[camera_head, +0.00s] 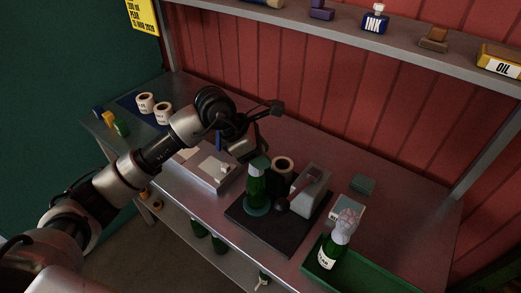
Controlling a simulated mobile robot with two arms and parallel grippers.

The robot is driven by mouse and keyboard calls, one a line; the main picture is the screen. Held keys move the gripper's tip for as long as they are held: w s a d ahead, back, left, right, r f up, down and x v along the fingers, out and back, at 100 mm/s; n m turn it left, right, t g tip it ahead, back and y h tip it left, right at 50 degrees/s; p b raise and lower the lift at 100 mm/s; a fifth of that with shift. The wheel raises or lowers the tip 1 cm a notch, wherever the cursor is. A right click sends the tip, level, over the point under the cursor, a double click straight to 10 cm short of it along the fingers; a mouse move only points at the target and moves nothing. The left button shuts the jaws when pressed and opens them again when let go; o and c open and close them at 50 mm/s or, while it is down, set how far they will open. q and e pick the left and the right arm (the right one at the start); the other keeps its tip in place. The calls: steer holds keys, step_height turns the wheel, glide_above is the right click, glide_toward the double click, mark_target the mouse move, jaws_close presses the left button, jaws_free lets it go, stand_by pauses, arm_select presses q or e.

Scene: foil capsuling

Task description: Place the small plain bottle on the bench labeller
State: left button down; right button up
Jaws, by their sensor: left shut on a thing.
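The small plain green bottle (256,190) is upright over the round teal pad (257,208) of the bench labeller. I cannot tell whether its base touches the pad. The bench labeller (312,184) has a dark base plate, a grey body and a dark-knobbed lever, with a label roll (283,165) behind the bottle. My left gripper (248,152) reaches in from the upper left and is shut on the bottle near its top; the fingertips are partly hidden. My right gripper is not in view.
A labelled bottle with a foil top (329,252) stands at a green tray (377,275) at front right. A grey flat device (205,167) lies left of the labeller. Label rolls (163,113) are at back left. A shelf (350,36) runs above the bench.

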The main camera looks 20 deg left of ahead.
arm_select(q)
steer(key=shift+f, duration=0.15)
steer(key=c, duration=0.7)
jaws_free()
steer(key=shift+o, duration=0.2)
steer(key=shift+a+r, duration=0.15)
steer(key=shift+r, duration=0.1)
steer(key=b+v, duration=0.3)
steer(key=v, duration=0.8)
steer(key=shift+a+r, duration=0.15)
steer(key=shift+r, duration=0.1)
